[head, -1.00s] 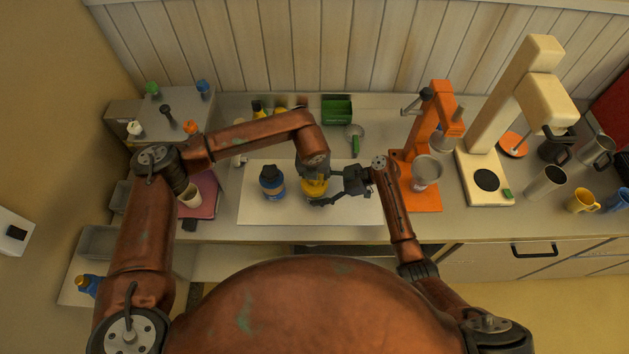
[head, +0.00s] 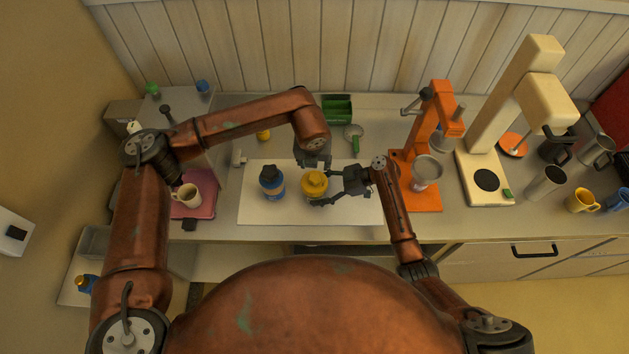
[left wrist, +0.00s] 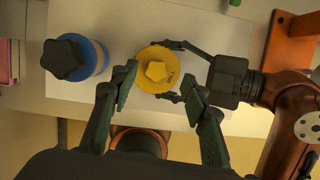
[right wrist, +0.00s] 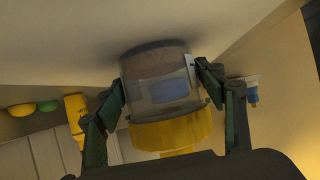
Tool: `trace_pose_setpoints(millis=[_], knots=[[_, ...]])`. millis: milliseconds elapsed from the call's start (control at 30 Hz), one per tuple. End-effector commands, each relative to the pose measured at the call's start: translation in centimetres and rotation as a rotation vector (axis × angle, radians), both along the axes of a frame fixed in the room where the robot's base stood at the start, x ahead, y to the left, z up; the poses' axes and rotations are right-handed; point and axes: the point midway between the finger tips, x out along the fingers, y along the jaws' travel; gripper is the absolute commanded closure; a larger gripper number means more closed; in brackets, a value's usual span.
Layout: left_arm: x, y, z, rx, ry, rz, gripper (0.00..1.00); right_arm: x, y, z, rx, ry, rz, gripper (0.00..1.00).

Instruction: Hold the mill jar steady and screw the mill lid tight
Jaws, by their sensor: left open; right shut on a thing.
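Whether the lid sits fully tight cannot be told.
A blue jar with a dark star knob (head: 271,182) stands left of the mill on the white mat (head: 256,211). An orange press (head: 424,150) stands to the right. A green bin (head: 337,108) is behind.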

Motion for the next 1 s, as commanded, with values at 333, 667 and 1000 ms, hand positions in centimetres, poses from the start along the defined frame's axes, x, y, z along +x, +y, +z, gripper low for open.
trace_pose_setpoints(millis=[333, 667, 1000], knots=[[-1.9, 0.2, 6.9, 0.0, -0.004, 0.0, 0.58, 0.0, 0.0, 0.1, 0.001, -0.001, 0.0, 0.65], [-2.7, 0.3, 9.2, 0.001, -0.001, -0.001, 0.58, 0.0, 0.0, 0.0, 0.001, 0.0, 0.0, 0.65], [-2.7, 0.3, 9.2, 0.0, -0.001, 0.0, 0.58, 0.0, 0.0, 0.0, 0.0, 0.0, 0.0, 0.27]])
